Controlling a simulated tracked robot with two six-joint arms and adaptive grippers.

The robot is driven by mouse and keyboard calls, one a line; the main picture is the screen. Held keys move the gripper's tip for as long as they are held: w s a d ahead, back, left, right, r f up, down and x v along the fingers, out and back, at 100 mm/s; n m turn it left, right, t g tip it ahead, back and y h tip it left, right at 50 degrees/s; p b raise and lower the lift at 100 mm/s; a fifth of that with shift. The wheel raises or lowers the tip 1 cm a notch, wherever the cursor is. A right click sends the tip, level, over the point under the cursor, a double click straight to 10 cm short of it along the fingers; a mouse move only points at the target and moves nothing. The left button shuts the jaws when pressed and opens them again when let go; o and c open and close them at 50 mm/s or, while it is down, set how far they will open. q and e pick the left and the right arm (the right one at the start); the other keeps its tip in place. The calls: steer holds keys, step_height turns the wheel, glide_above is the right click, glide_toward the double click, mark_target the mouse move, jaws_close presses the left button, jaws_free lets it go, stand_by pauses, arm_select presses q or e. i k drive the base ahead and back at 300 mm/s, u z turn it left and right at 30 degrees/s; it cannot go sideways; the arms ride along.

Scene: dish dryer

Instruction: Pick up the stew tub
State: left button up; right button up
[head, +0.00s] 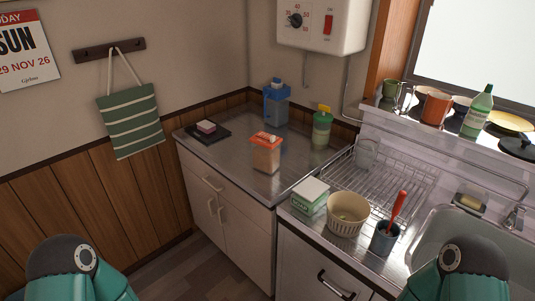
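A clear tub with an orange lid and orange-brown contents (266,157), which looks like the stew tub, stands upright on the steel counter (225,158) near its front edge. A small pale thing lies on or just behind its lid; I cannot tell which. Only teal and dark parts of my two arms show, in the bottom left and bottom right corners. Neither gripper is in view.
A dark tray with a sponge-like block (206,127) lies left. The wire dish rack (385,180), green-and-white box (310,195), cream bowl (347,213) and blue cup (384,239) are right.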

mark_target(265, 155)
steer(key=z, duration=0.95)
steer(key=i, duration=0.1)
steer(key=u, duration=2.25)
steer(key=i, duration=2.2)
steer(key=u, duration=0.7)
steer(key=i, duration=0.15)
steer(key=z, duration=3.05)
steer(key=k, duration=0.15)
steer(key=u, duration=0.15)
